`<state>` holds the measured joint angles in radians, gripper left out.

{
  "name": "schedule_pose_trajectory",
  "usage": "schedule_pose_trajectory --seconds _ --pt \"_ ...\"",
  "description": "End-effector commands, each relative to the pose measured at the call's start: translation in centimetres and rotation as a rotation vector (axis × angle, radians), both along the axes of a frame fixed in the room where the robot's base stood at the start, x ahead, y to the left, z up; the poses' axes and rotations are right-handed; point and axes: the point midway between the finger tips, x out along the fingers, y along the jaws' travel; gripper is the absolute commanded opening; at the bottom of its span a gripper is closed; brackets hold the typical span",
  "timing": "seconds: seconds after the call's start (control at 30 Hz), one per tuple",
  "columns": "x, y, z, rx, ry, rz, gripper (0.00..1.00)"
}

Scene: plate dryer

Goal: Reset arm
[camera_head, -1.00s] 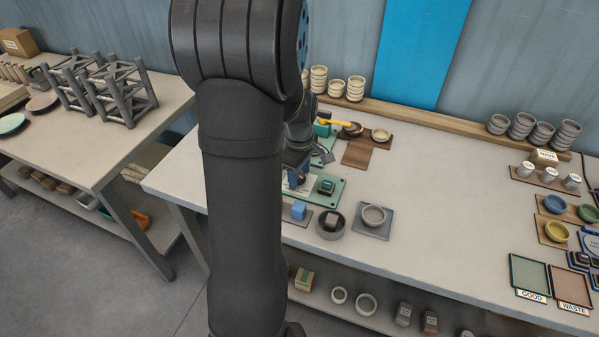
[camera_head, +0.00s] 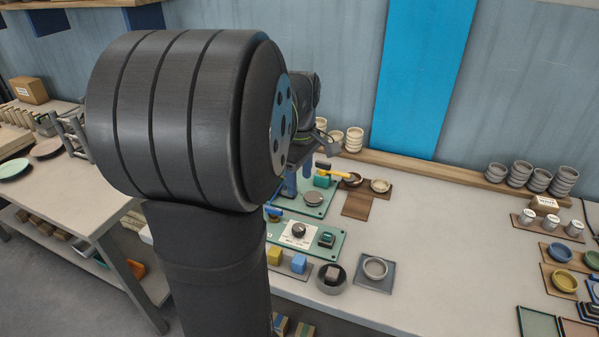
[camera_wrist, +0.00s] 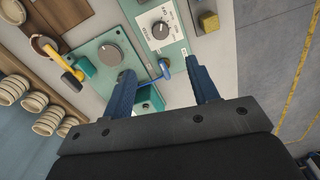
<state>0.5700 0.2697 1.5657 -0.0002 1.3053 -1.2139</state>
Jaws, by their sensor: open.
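My gripper (camera_wrist: 160,72) is open in the wrist view, its two blue fingers apart with nothing held. It hangs over the green board with a grey round dial (camera_wrist: 110,55) and the board with a white dial panel (camera_wrist: 158,27). A thin blue handle (camera_wrist: 163,70) shows between the fingertips; whether they touch it I cannot tell. In the head view my raised arm fills the left middle and hides part of the bench. My gripper is partly hidden behind it, above the green dial boards (camera_head: 331,239).
A yellow-handled tool (camera_head: 333,173) lies by the small bowls at the back. Yellow (camera_head: 274,256) and blue (camera_head: 298,263) blocks, a dark bowl (camera_head: 331,287) and a grey dish (camera_head: 375,268) stand in front. The bench's middle right (camera_head: 450,240) is clear.

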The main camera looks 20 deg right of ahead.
Motion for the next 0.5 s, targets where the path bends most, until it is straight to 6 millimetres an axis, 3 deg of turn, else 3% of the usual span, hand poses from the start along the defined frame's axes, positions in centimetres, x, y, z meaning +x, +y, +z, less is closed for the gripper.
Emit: schedule_pose_trajectory --seconds 0.13,0.5 --pt "-0.01 0.0 0.93 0.0 0.0 0.0 0.54" --pt "-0.02 0.01 1.01 0.0 0.0 0.0 0.54"
